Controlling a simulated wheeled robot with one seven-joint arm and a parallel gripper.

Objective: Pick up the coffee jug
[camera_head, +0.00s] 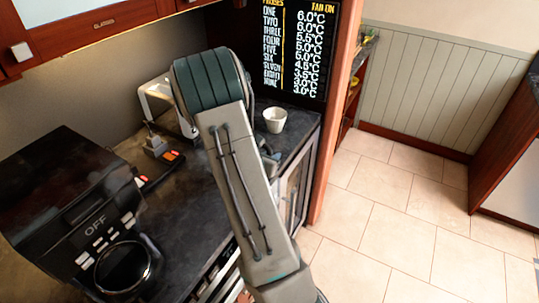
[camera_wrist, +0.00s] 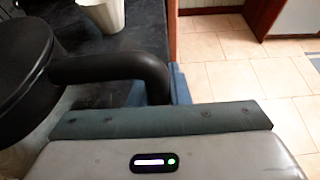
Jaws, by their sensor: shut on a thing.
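The coffee jug's round black lid (camera_wrist: 22,62) shows at the left of the wrist view. Its thick black handle (camera_wrist: 112,68) runs right from the lid and bends down to my gripper (camera_wrist: 166,95). My gripper is shut on the handle; its fingertips are mostly hidden, with a blue strip just right of the handle. In the head view my arm hides the gripper, and I cannot make out the held jug there.
A white cup (camera_head: 274,119) stands on the dark counter (camera_head: 190,195), beyond the jug; it also shows in the wrist view (camera_wrist: 101,13). A black appliance marked OFF (camera_head: 95,230) is at the left, with a round black part in front. Tiled floor (camera_head: 400,210) is clear at right.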

